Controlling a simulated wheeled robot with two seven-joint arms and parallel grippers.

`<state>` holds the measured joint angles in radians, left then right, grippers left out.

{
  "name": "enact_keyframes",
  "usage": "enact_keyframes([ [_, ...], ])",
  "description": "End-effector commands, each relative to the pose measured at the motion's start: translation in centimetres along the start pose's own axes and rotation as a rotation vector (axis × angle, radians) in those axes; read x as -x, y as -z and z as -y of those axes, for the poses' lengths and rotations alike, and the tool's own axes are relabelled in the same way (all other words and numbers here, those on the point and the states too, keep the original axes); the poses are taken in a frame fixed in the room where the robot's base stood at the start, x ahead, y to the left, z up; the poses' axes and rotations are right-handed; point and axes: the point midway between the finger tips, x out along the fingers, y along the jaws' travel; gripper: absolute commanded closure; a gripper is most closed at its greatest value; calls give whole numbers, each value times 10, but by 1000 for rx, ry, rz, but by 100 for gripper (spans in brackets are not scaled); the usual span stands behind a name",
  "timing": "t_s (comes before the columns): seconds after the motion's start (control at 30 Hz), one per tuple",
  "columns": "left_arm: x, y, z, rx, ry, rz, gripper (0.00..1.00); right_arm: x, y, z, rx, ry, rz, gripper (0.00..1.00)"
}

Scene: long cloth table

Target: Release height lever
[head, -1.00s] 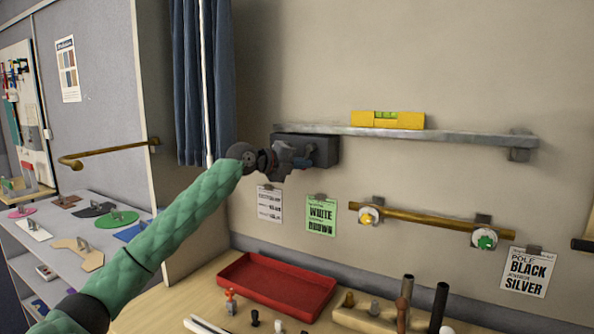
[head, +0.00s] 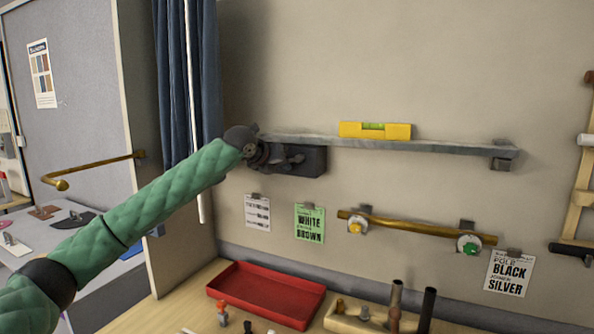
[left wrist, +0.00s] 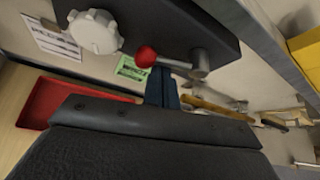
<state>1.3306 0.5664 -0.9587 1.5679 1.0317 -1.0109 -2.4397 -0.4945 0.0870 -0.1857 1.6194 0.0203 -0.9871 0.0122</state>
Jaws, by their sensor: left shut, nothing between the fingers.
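The height lever shows in the left wrist view as a metal arm with a red ball knob (left wrist: 147,57), mounted on a dark box (left wrist: 175,22). A white fluted knob (left wrist: 95,32) sits on the same box. In the head view the dark box (head: 312,162) is fixed to the wall under the left end of a shelf rail; the lever cannot be made out there. My left gripper (head: 294,160) is in front of the box, and its shut, empty fingers (left wrist: 162,90) point at the lever just below the red ball. Contact cannot be told. My right gripper is out of view.
A grey shelf rail (head: 440,149) with a yellow level (head: 375,131) runs right from the box. Signs and a brass rail (head: 417,227) hang below. A red tray (head: 265,293) lies on the table. A blue curtain (head: 187,85) hangs close left of my left gripper.

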Motion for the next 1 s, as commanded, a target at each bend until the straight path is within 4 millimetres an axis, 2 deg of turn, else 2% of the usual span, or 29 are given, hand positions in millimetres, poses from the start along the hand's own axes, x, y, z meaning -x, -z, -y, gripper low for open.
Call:
enact_keyframes([
  [0.27, -2, 3, 1, 3, 3, -2, 100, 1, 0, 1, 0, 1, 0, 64],
  [0.63, -3, 4, 15, 4, 4, -1, 100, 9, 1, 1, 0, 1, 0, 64],
  [1.0, -3, 5, 16, 5, 4, -1, 100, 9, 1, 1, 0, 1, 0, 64],
])
